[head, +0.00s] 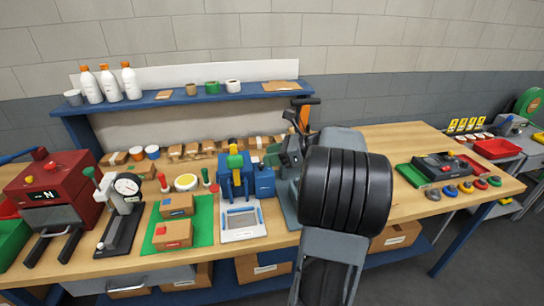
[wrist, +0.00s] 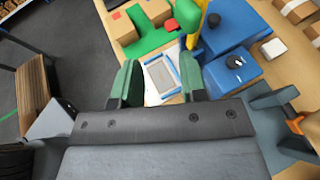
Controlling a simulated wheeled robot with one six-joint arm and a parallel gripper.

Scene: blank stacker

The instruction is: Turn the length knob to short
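The blank stacker (head: 237,182) is a blue machine with a yellow upright and a green top, on the wooden bench left of my arm. In the wrist view its blue body (wrist: 222,32) fills the upper right. A round black knob (wrist: 235,61) sits on a blue box there, and another dark knob (wrist: 213,19) is farther up. Labels and knob settings are too small to read. My gripper (wrist: 158,78) is open and empty, its green fingers wide apart over a white-and-blue tray (wrist: 160,77). The knobs are to the right of the fingers, apart from them.
A green mat (wrist: 150,40) with cardboard boxes (wrist: 117,28) lies beyond the tray. In the head view, a dial gauge stand (head: 124,205) and a red press (head: 55,190) stand farther left. A blue shelf (head: 190,97) runs behind. Bare bench top (head: 400,140) lies right of my arm.

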